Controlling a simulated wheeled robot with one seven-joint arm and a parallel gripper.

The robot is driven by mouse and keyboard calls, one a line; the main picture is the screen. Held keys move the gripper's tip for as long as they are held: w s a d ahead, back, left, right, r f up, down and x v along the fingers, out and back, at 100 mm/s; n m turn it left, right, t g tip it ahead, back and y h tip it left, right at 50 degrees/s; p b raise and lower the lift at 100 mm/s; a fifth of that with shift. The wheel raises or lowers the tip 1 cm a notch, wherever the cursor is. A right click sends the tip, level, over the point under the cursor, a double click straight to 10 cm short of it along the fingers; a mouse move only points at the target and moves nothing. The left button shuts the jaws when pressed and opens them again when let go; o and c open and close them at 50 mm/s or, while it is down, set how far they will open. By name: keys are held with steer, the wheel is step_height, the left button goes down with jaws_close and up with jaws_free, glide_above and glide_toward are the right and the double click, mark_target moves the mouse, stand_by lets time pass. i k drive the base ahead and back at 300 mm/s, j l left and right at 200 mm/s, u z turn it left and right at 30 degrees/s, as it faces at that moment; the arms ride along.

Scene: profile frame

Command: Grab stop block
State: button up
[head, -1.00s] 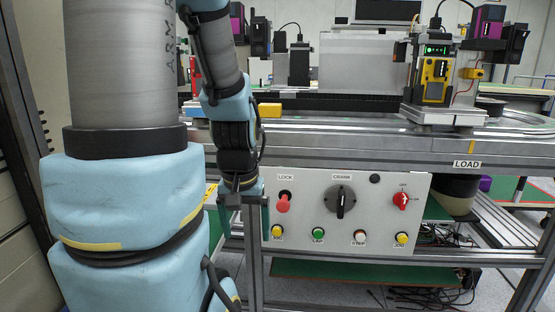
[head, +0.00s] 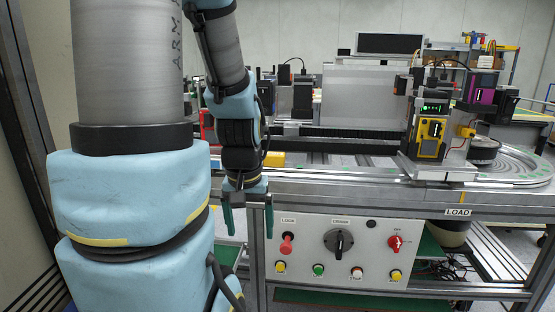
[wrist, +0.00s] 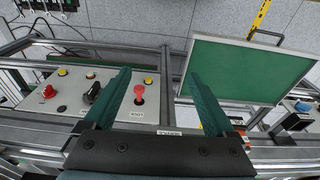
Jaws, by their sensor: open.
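My gripper (head: 248,218) points down with its two green fingers apart and nothing between them. In the head view it is at the front rail, by the left end of the control panel. The wrist view also shows its open fingers (wrist: 159,76), with a red knob of the panel between them in the picture. A yellow block (head: 275,159) lies on the conveyor bed behind my wrist, partly hidden by the arm. No part is labelled as the stop block, so I cannot tell whether this is it. The wrist view does not show the yellow block.
The control panel (head: 340,262) has a red lock knob (head: 287,243), a black crank dial (head: 339,242) and several buttons. The front rail (head: 350,203) runs along the conveyor. A carrier with a yellow device (head: 428,138) stands on the right. A green board (wrist: 245,70) shows in the wrist view.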

mark_target(278, 160)
steer(key=u, duration=0.45)
steer(key=l+u, duration=0.1)
steer(key=u, duration=0.75)
steer(key=k+u, duration=0.1)
steer(key=u, duration=0.75)
steer(key=k+l, duration=0.15)
steer(key=k, duration=0.4)
steer(key=k+l+u, duration=0.15)
steer(key=k, duration=0.4)
